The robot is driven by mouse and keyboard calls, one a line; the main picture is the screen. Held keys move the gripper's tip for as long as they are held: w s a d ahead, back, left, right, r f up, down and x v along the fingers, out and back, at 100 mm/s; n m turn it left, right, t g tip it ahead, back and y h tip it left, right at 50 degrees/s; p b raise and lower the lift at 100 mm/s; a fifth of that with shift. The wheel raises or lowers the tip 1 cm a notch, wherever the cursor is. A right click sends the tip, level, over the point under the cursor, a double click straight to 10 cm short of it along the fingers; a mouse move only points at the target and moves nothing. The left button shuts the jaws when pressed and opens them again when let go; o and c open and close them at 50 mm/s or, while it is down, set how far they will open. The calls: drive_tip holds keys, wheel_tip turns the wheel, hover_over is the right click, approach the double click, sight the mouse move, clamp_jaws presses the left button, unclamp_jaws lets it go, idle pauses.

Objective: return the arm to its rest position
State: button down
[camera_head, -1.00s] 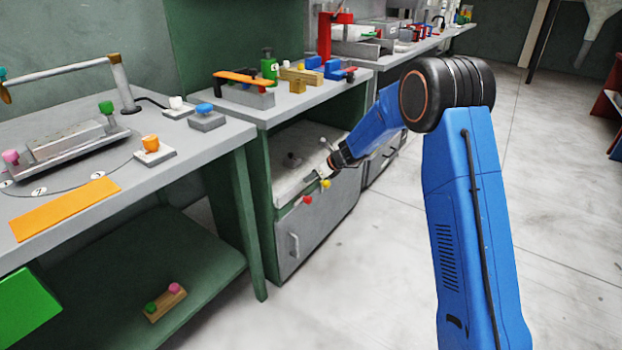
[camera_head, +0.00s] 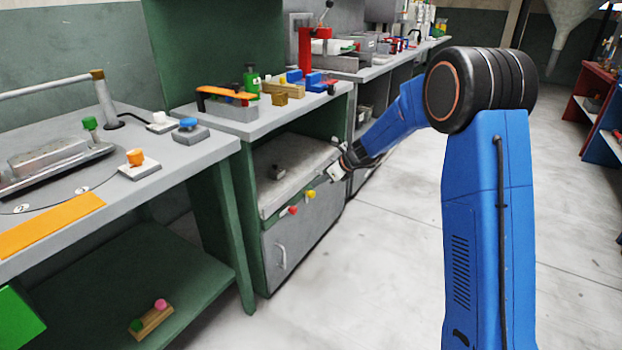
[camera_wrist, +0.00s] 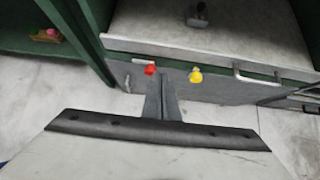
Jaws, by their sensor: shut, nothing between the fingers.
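My blue arm (camera_head: 392,128) reaches from the right side of the head view toward the green cabinet. My gripper (camera_head: 333,174) is near the front edge of the cabinet's open shelf, beside the red and yellow knobs. In the wrist view the fingers of my gripper (camera_wrist: 163,80) are together with nothing between them. They point toward the cabinet front, between the red knob (camera_wrist: 151,70) and the yellow knob (camera_wrist: 196,76). Whether they touch the cabinet cannot be told.
The green cabinet has a grey shelf (camera_head: 285,150) with a small dark object (camera_head: 276,172) and a grey door (camera_head: 300,235) below. A grey workbench (camera_head: 65,205) stands at the left. A lower shelf holds a wooden block with knobs (camera_head: 152,323). Open floor (camera_head: 400,270) lies right of the cabinet.

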drive_tip(key=s+d+r+n+h, duration=0.1)
drive_tip(key=s+d+r+n, duration=0.3)
drive_tip(key=s, duration=0.5)
drive_tip(key=s+d+r+n, duration=0.1)
drive_tip(key=s+r+n, duration=0.45)
drive_tip(key=s, duration=0.35)
drive_tip(key=s+d+r+n+h, duration=0.1)
drive_tip(key=s+d+r+n, duration=0.25)
drive_tip(key=s+r, duration=0.4)
drive_tip(key=s+d+f+n+h, duration=0.1)
drive_tip(key=s+d+n, duration=0.3)
drive_tip(key=s, duration=0.6)
drive_tip(key=s+d+f+n+h, duration=0.1)
drive_tip(key=s+d+n+h, duration=0.1)
drive_tip(key=s, duration=0.8)
drive_tip(key=s+d+f+n+h, duration=0.2)
drive_tip(key=s+d+n, duration=0.3)
drive_tip(key=s, duration=0.5)
drive_tip(key=shift+s+d+n, duration=0.15)
drive_tip(key=shift+d+n, duration=0.15)
drive_tip(key=shift+n, duration=0.3)
